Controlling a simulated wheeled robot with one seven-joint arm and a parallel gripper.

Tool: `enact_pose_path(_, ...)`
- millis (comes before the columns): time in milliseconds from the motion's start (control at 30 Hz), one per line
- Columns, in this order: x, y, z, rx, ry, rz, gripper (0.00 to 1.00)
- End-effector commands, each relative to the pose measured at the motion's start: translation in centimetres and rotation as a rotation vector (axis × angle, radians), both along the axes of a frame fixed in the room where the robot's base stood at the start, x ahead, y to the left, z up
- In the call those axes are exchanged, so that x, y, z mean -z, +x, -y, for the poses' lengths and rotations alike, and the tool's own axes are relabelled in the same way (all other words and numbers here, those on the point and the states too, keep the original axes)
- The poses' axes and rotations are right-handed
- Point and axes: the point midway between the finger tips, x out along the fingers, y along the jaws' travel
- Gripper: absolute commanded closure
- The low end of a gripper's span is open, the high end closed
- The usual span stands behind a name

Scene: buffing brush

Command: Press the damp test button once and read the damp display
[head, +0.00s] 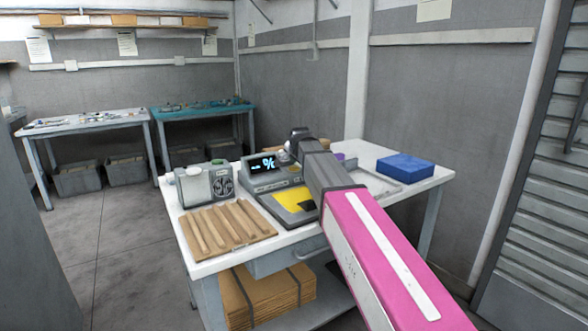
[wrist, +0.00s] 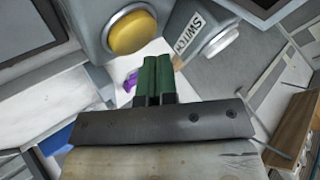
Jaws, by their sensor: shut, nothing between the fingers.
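The damp meter (head: 270,178) is a grey console on the white table, with a yellow pad on its lower front. Its dark display (head: 263,164) shows a "%" sign with small dash-like marks before it; I cannot read a number. In the wrist view a round yellow button (wrist: 131,32) in a grey collar is at the top, left of my gripper. A pale round button (wrist: 220,42) beside a "SWITCH" label is to the right. No label shows for the yellow button. My gripper (wrist: 157,62) has green fingers, shut and empty, apparently apart from both buttons.
A grey box with a round grille (head: 207,184) and a slotted wooden rack (head: 222,227) stand left of the meter. A blue block (head: 407,167) and a shallow tray (head: 368,185) are to the right. My pink arm crosses the table's front right.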

Motion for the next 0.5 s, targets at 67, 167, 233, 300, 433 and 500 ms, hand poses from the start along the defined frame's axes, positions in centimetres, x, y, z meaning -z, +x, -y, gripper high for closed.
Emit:
enact_pose_path(67, 0.0, 0.0, 0.0, 0.0, 0.0, 0.0, 1.0)
enact_pose_path(167, 0.0, 0.0, 0.0, 0.0, 0.0, 0.0, 1.0)
enact_pose_path(233, 0.05, 0.0, 0.01, 0.0, 0.0, 0.0, 1.0)
enact_pose_path(300, 0.19, -0.01, 0.0, 0.0, 0.0, 0.0, 1.0)
enact_pose_path(433, 0.61, -0.01, 0.01, 0.001, -0.001, -0.001, 1.0)
enact_pose_path(500, 0.79, -0.01, 0.01, 0.0, 0.0, 0.0, 1.0)
